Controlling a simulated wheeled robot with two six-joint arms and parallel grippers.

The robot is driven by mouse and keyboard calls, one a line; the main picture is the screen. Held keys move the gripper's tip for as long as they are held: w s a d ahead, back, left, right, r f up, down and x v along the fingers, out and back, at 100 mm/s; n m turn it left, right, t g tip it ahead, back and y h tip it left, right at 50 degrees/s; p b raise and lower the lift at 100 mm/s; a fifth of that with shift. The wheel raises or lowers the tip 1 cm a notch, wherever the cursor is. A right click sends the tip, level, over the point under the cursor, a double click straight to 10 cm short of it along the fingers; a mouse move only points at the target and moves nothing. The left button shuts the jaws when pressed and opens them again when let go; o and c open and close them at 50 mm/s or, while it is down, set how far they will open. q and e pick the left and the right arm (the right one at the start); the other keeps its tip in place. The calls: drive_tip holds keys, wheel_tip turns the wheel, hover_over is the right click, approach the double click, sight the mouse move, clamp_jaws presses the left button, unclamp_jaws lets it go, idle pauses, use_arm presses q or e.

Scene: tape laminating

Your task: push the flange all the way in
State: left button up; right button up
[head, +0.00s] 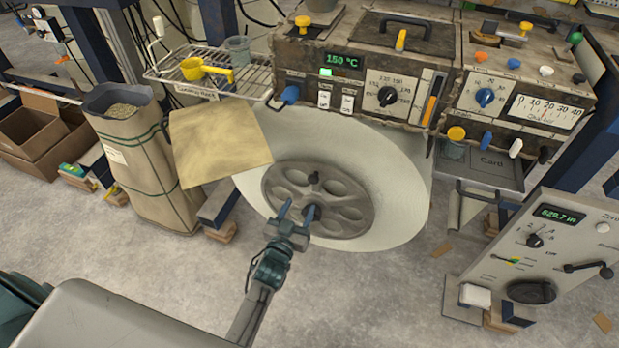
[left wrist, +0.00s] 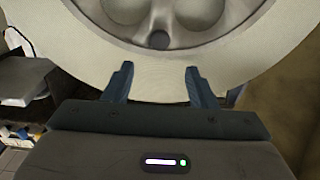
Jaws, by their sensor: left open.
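The flange (head: 352,207) is a round grey disc with several oval holes and a dark central knob. It sits at the end of a large cream roll (head: 405,200) below the control panels. In the left wrist view the lower part of the flange (left wrist: 205,38) shows at the top, with the cream roll face (left wrist: 95,62) around it. My left gripper (head: 298,212) is open and empty, in front of the flange's lower left part. In the left wrist view its fingers (left wrist: 160,82) stand apart just below the flange's rim. I cannot tell whether they touch it. My right gripper is not in view.
Control panels (head: 360,78) stand above the roll. A tan sheet (head: 215,142) and a sack (head: 137,160) are at the left. A white control box (head: 550,255) stands at the right. The floor (head: 375,295) in front is mostly clear.

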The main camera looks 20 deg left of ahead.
sight(313, 180)
use_arm(q)
drive_tip(key=w, duration=0.4)
drive_tip(key=w+b, duration=0.1)
drive_tip(key=w, duration=0.3)
drive_tip(key=shift+w+d+f, duration=0.1)
drive_tip(key=shift+w+d, duration=0.1)
drive_tip(key=shift+w, duration=0.7)
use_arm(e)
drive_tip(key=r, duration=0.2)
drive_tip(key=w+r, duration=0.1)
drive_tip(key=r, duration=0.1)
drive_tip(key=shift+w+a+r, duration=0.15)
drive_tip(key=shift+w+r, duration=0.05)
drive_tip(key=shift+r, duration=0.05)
